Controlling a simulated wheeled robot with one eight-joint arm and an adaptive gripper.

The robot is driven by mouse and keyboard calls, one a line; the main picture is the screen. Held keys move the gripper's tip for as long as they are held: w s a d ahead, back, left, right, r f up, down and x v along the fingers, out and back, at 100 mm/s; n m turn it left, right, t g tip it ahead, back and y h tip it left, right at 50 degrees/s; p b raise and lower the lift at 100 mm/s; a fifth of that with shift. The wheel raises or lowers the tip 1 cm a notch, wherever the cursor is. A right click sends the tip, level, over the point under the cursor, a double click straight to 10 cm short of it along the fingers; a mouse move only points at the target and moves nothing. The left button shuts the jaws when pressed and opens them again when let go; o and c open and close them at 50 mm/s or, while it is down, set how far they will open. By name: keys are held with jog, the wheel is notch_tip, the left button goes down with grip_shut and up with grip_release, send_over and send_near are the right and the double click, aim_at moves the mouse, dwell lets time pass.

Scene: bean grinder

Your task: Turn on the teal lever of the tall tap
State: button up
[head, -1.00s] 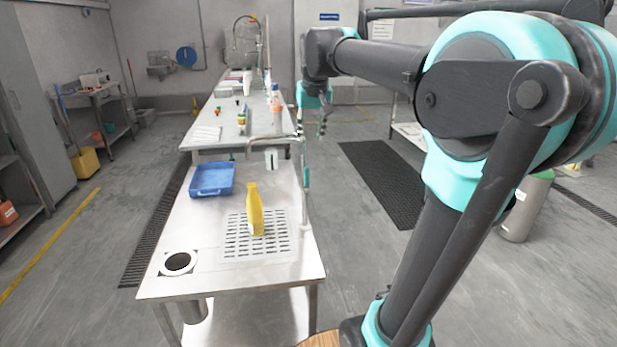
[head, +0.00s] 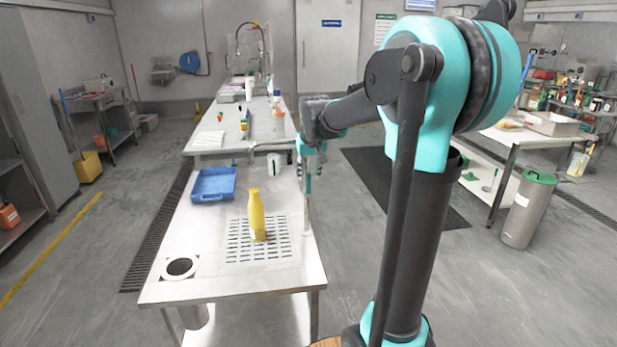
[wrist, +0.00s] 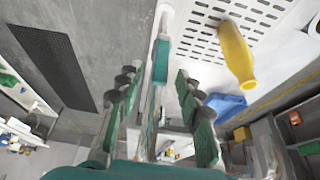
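The tall metal tap (head: 306,215) stands at the right edge of the steel table, its spout (head: 268,147) bent to the left. In the wrist view its teal lever (wrist: 161,62) shows ahead of my gripper (wrist: 155,100), between the lines of the two fingers. The fingers are spread apart, with nothing held. In the head view my gripper (head: 312,165) is beside the upper part of the tap; there the lever is hard to tell from my teal gripper parts. I cannot tell whether they touch.
A yellow bottle (head: 256,215) stands on the slotted drain (head: 240,248), left of the tap. A blue tray (head: 213,185) and a white cup (head: 274,163) are farther back.

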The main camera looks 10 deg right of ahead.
jog(key=shift+x, duration=0.95)
grip_shut()
